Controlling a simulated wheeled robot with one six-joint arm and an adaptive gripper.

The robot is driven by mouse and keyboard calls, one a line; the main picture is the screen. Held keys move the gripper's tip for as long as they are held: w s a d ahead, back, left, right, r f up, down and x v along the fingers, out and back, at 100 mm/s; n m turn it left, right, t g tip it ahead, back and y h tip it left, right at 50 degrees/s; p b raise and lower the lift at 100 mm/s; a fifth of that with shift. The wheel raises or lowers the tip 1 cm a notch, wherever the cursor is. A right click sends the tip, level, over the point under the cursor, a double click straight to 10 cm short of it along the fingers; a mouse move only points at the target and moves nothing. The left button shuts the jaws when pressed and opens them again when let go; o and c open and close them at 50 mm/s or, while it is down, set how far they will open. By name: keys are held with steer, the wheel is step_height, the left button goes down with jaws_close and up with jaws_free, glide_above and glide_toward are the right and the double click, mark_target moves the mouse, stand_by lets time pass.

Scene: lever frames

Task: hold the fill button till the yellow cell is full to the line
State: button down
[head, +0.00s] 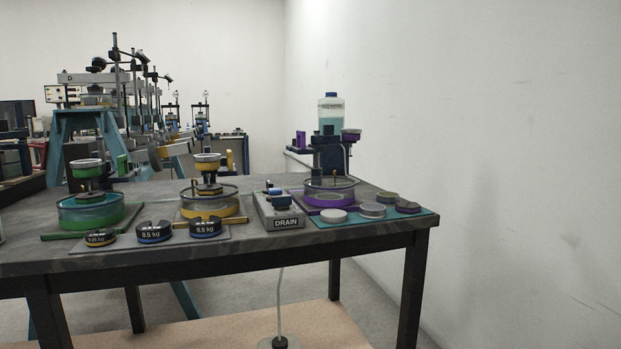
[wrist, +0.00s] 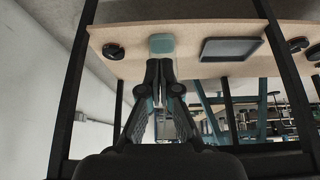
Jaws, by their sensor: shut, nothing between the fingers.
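The yellow cell (head: 209,203) is a low, clear round vessel with a yellow band, standing mid-table in the head view; its fill line and liquid level are too small to tell. A grey control box (head: 281,210) marked DRAIN stands to its right, with blue parts on top. No fill label is readable, so I cannot tell which part is the fill button. My gripper (wrist: 160,64) is shut and empty in the wrist view. Its fingertips point toward a pale teal block (wrist: 161,44) on a tan board; contact cannot be told. My gripper is out of the head view.
A green cell (head: 91,210) and a purple cell (head: 331,191) flank the yellow one. Black weights (head: 154,231) lie along the front. Below the table, a cable (head: 281,300) runs down to a dark-topped fitting. A grey tray (wrist: 231,49) lies right of the teal block.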

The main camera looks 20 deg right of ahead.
steer(key=w+r+t+p, duration=0.1)
steer(key=w+r, duration=1.5)
steer(key=r, duration=0.4)
steer(key=w+r+t, duration=0.2)
steer(key=w+r, duration=1.4)
steer(key=r, duration=0.4)
steer(key=shift+a+p, duration=0.2)
steer(key=shift+p, duration=0.15)
steer(key=b, duration=0.2)
glide_above(275, 192)
step_height(275, 192, down, 7)
steer(key=shift+s+d+f, duration=0.1)
step_height(275, 192, down, 2)
steer(key=shift+f+b, duration=0.15)
steer(key=shift+b, duration=0.15)
steer(key=shift+f, duration=0.75)
